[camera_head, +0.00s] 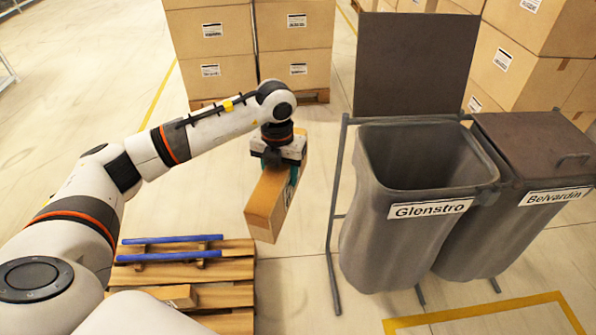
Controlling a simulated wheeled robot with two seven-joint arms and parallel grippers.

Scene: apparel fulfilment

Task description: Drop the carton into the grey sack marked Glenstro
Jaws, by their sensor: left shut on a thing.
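My left gripper (281,168) is shut on the brown carton (264,204). It holds the carton in the air, tilted, between the pallet and the sacks. The grey sack marked Glenstro (376,240) hangs in a metal frame to the right of the carton. Its dark lid (412,62) stands raised at the back, and its mouth is open. The carton is apart from the sack, left of its rim. The sack's bottom inside is hidden from view. My right gripper is not in view.
A second grey sack marked Belvardin (497,232) stands to the right with its lid (538,148) closed. A wooden pallet (236,270) with blue bars (170,256) and a small box (172,297) lies at lower left. Stacked boxes (293,70) stand behind.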

